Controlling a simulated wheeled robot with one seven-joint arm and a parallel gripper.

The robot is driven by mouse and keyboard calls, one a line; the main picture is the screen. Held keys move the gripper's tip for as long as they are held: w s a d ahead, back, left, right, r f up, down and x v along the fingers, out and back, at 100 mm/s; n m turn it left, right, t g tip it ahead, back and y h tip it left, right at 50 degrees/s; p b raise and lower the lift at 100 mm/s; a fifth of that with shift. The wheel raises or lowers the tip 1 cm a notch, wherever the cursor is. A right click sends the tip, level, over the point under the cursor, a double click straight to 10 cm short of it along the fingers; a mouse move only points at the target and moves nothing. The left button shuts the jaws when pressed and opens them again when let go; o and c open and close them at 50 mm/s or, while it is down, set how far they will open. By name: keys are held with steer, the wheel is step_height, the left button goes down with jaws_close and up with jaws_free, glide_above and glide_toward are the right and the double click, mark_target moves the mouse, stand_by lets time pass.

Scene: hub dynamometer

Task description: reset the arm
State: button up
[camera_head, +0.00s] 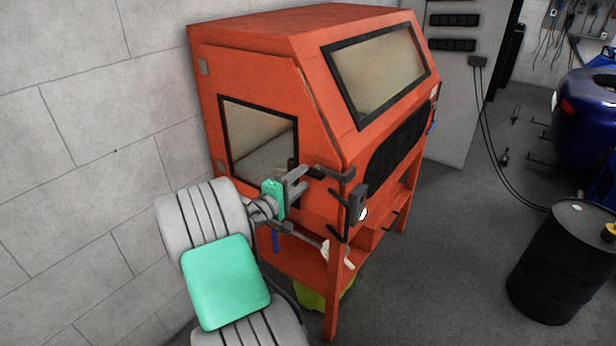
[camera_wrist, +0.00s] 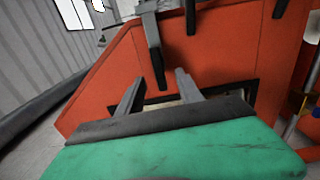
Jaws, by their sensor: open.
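My gripper (camera_head: 297,184) is in front of the orange cabinet (camera_head: 270,65), by its left side window and near its front corner. The orange cabinet (camera_wrist: 100,88) fills much of the wrist view beyond the fingers. My grey and green arm reaches up from the bottom of the head view and is bent toward the cabinet.
Dark brackets (camera_head: 352,200) stick out from the cabinet's front corner close to my gripper. A black drum (camera_head: 548,262) and a blue car body (camera_head: 585,125) stand at the right. Grey floor (camera_head: 445,270) is clear between cabinet and drum. A block wall (camera_head: 80,150) is at the left.

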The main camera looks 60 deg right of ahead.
steer(key=a, duration=0.3)
steer(key=shift+w, duration=0.2)
